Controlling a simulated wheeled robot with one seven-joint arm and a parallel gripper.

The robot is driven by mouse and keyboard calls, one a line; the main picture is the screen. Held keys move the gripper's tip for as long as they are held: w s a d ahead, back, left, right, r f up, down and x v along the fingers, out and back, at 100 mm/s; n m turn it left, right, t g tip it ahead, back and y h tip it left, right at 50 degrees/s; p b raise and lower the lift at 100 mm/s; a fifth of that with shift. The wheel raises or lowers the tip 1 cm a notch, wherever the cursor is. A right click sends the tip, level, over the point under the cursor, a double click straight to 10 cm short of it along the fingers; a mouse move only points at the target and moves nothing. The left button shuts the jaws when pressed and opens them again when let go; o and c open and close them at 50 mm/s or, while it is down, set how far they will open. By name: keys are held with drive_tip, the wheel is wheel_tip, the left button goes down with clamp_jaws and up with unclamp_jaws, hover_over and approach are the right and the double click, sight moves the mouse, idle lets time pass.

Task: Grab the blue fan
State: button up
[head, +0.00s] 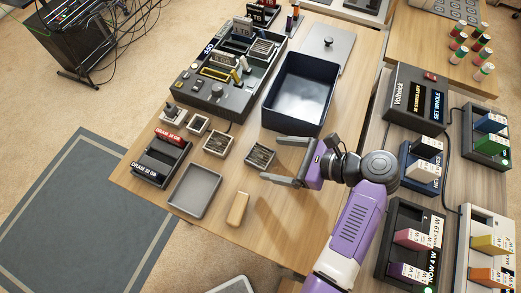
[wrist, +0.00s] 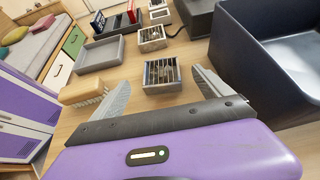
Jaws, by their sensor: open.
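My gripper (head: 269,159) is open and empty, low over the wooden table, its two fingers pointing left. A small square fan (head: 260,156) with a slatted grille lies just at the fingertips. In the wrist view this fan (wrist: 162,75) sits between and slightly beyond the two open fingertips, apart from both. Its frame looks pale grey with a dark inside; I cannot make out blue on it. A second similar fan (head: 217,143) lies to its left, and it also shows farther off in the wrist view (wrist: 152,38). More small square parts lie beyond.
A deep dark blue bin (head: 300,92) stands close behind my gripper. A grey tray (head: 195,190), a brush (head: 238,208) and a black DRAM holder (head: 160,158) lie to the left. A parts board (head: 225,95) stands behind. Several labelled boxes fill the right shelf.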

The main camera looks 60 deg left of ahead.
sight(262, 156)
drive_tip(key=x, duration=0.4)
drive_tip(key=shift+s+a+f, duration=0.1)
drive_tip(key=shift+a+f, duration=0.05)
drive_tip(key=shift+f, duration=0.05)
drive_tip(key=c, duration=1.6)
drive_tip(key=shift+r, duration=0.1)
